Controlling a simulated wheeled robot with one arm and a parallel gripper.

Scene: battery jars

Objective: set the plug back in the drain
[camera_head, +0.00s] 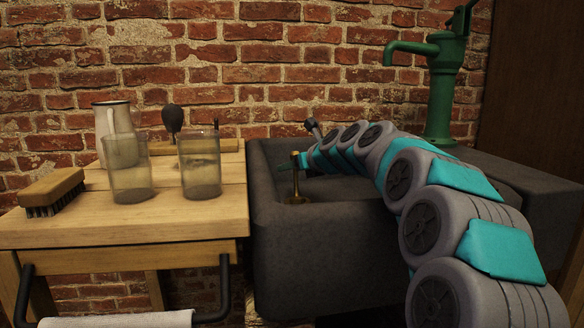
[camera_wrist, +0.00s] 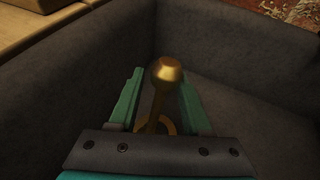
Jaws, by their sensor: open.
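The brass plug (camera_head: 295,188) has a tall stem and rounded knob and stands upright at the near left of the dark stone sink (camera_head: 320,235). In the wrist view, the plug's knob (camera_wrist: 167,70) rises between the two green fingers of my gripper (camera_wrist: 160,98), with visible gaps on both sides. A brass ring (camera_wrist: 170,126) shows around the stem's lower end; I cannot tell whether it is the plug's base or the drain. My gripper (camera_head: 298,161) is open around the upper stem in the head view. The drain opening is not clearly visible.
A wooden table (camera_head: 215,226) left of the sink holds two glass jars (camera_head: 131,182) (camera_head: 200,165), a white jug (camera_head: 112,118) and a brush (camera_head: 52,192). A green hand pump (camera_head: 440,85) stands behind the sink. Sink walls rise close around my gripper.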

